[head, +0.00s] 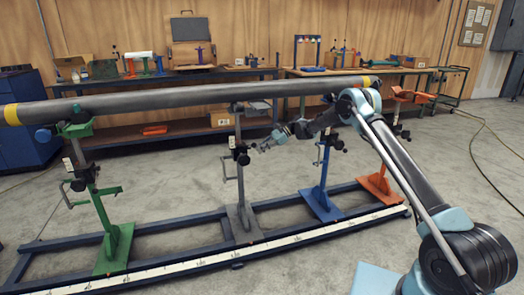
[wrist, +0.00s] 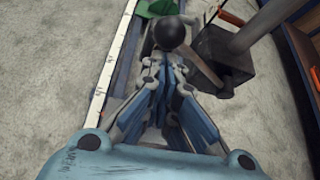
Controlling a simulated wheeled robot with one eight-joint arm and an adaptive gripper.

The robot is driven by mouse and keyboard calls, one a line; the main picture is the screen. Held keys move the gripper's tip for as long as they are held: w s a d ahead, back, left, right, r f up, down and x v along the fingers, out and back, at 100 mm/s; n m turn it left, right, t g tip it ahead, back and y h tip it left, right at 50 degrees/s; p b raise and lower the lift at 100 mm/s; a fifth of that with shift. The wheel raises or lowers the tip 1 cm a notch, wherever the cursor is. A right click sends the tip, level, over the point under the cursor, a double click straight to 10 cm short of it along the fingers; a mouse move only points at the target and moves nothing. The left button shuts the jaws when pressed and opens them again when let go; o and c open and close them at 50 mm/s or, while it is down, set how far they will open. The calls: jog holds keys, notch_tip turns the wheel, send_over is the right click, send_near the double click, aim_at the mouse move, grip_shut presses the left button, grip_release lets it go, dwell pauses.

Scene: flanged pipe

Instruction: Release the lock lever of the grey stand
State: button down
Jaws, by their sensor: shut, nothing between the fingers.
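The grey stand (head: 240,190) is upright on the blue base frame, second from the left under the long pipe. Dark clamp parts (head: 241,152) sit on its post, with a black knob on the right side. My gripper (head: 258,148) is just right of that knob. In the wrist view my gripper (wrist: 163,62) is shut and empty, its blue-padded fingers pointing at a round black lever knob (wrist: 173,32). The fingertips appear close to the knob; whether they touch it I cannot tell. The stand's dark block (wrist: 228,62) lies to the right.
The grey pipe (head: 190,97) runs across above the stands. A green stand (head: 115,240) is at left; a blue stand (head: 322,200) and an orange stand (head: 380,185) are at right. A white scale strip (head: 180,262) runs along the base frame. Workbenches stand behind.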

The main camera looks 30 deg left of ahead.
jog(key=w+d+r, duration=0.1)
jog(key=w+d, duration=0.5)
jog(key=shift+w+d+r, duration=0.2)
jog(key=shift+w+d, duration=0.1)
jog(key=shift+w, duration=0.05)
dwell(0.5)
